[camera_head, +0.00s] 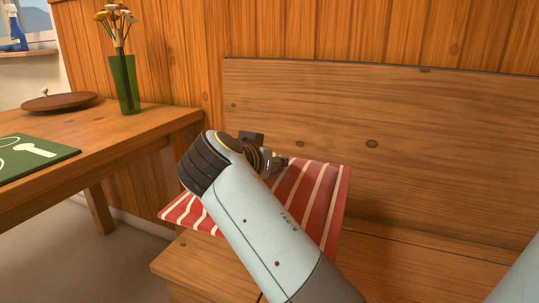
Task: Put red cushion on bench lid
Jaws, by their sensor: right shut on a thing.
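The red cushion (308,189) has white stripes and shows on both sides of my right arm, above the left end of the bench lid (203,264). My right gripper (279,162) is shut on the cushion's far part, with its fingertips mostly hidden behind the wrist. The cushion looks tilted, and my forearm covers its middle. I cannot tell whether its lower edge touches the lid. The wooden bench backrest (430,150) rises behind. My left gripper is not in view.
A wooden table (130,135) stands at the left with a green vase of flowers (124,84), a round wooden board (60,102) and a green mat (30,160). A blue spray bottle (17,35) stands on the windowsill. The bench right of the cushion looks clear.

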